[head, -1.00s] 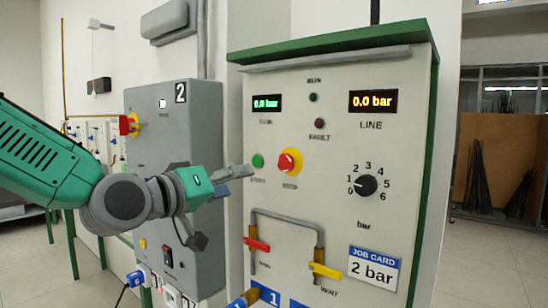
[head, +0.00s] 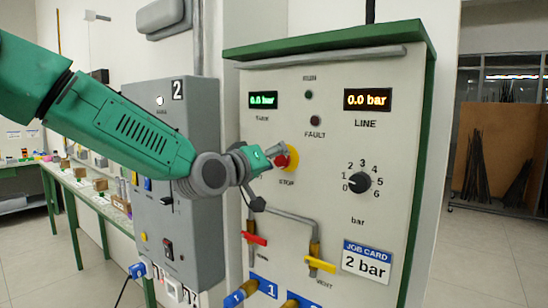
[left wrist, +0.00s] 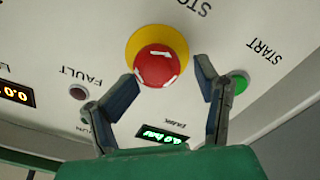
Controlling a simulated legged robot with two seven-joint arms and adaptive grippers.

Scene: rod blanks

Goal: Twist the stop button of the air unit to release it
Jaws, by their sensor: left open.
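The red stop button (head: 282,160) on its yellow collar (head: 293,156) is on the front of the pale air unit (head: 400,150). In the left wrist view the button (left wrist: 160,66) shows whole, with white marks on its face. My left gripper (head: 278,157) is at the button in the head view and partly covers it. In the left wrist view its two fingers (left wrist: 168,82) are open and spread, with their tips at the lower sides of the button; I cannot tell whether they touch it. The green start button (left wrist: 240,82) is just beside the right finger. My right gripper is not in view.
The panel also carries a dial (head: 359,183), a red-handled valve (head: 254,238), a yellow-handled valve (head: 320,264) and a job card reading 2 bar (head: 368,261). A grey box marked 2 (head: 195,120) hangs to the left, behind my left arm.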

